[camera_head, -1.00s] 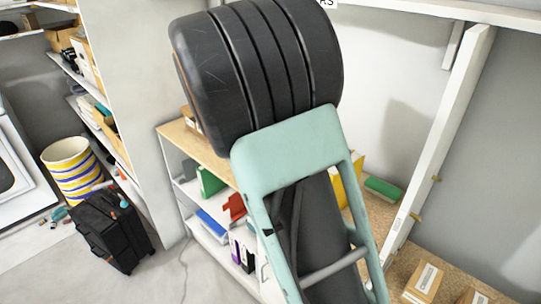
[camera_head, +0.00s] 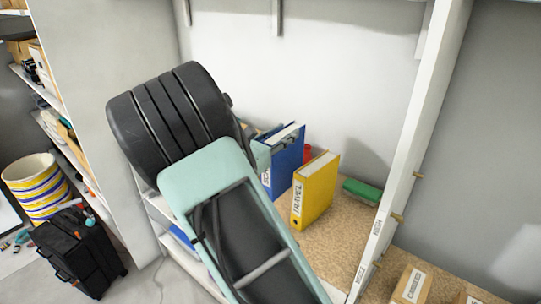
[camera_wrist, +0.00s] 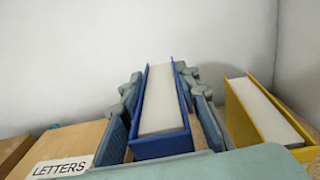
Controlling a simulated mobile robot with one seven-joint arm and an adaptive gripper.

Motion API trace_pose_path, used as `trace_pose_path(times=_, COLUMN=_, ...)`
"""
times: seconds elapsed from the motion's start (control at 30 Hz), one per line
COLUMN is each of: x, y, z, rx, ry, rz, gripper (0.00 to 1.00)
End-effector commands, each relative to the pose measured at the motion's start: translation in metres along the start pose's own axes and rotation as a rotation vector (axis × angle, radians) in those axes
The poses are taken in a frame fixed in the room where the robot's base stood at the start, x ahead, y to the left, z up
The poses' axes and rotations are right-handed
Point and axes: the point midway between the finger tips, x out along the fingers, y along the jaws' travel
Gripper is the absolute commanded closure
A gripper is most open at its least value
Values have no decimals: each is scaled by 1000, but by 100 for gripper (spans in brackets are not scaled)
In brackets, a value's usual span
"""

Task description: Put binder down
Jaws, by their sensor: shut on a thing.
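My gripper (camera_wrist: 160,82) is shut on the blue binder (camera_wrist: 160,143), with one finger along each side of it in the wrist view. The binder is upright, its white page edges facing up. In the head view the blue binder (camera_head: 288,156) is above the cork-coloured shelf board (camera_head: 338,240), just behind and left of the yellow TRAVEL binder (camera_head: 318,192). My arm hides the gripper's body and the binder's lower left part there. I cannot tell whether its bottom touches the board.
The yellow binder also shows in the wrist view (camera_wrist: 262,110), right of my gripper with a small gap. A LETTERS box (camera_wrist: 65,150) is at left. A green object (camera_head: 362,191) lies at the back right of the board, near a white upright (camera_head: 408,150). The board's front right is clear.

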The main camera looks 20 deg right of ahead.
Motion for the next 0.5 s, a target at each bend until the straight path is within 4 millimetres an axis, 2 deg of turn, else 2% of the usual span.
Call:
trace_pose_path(times=0.1, x=1, y=0, z=-14, rx=-1, ry=-3, rz=-2, gripper=100)
trace_pose_path(times=0.27, x=0, y=0, z=-23, rx=0, ry=-3, rz=-1, gripper=100)
trace_pose_path(times=0.5, x=0, y=0, z=-53, rx=-1, ry=-3, rz=0, gripper=100)
